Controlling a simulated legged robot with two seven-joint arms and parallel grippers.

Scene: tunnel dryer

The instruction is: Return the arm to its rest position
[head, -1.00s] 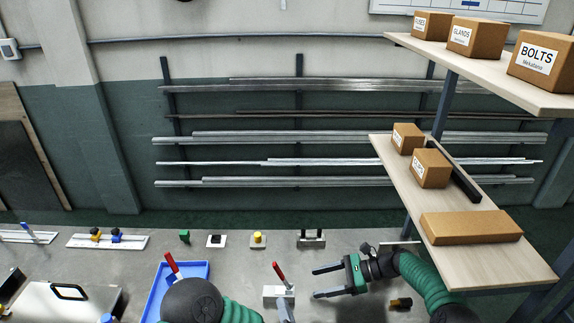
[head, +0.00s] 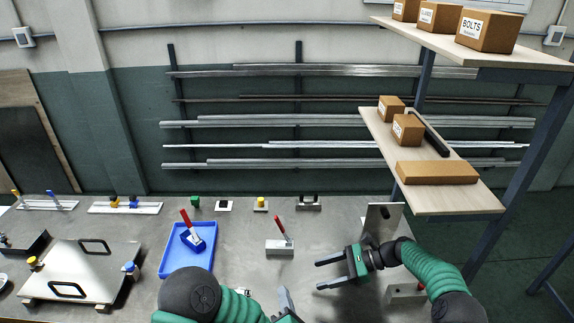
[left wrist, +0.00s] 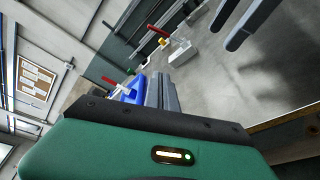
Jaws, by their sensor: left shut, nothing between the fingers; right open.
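My left arm enters the head view from the bottom left; its gripper (head: 284,299) is low at the centre, partly cut off by the frame edge. In the left wrist view its grey fingers (left wrist: 161,92) are together with nothing between them. My right gripper (head: 327,273) is open and empty above the grey table, with its fingers pointing left. Its dark fingers also show at the top right of the left wrist view (left wrist: 245,22). A block with a red-handled lever (head: 279,247) stands on the table just beyond both grippers.
A blue tray (head: 171,275) holding a red-handled tool (head: 191,232) lies left of centre, beyond my left arm. A metal plate with handles (head: 85,268) is farther left. An upright metal bracket (head: 383,219) stands beside my right arm. Shelves with boxes (head: 440,207) rise at the right.

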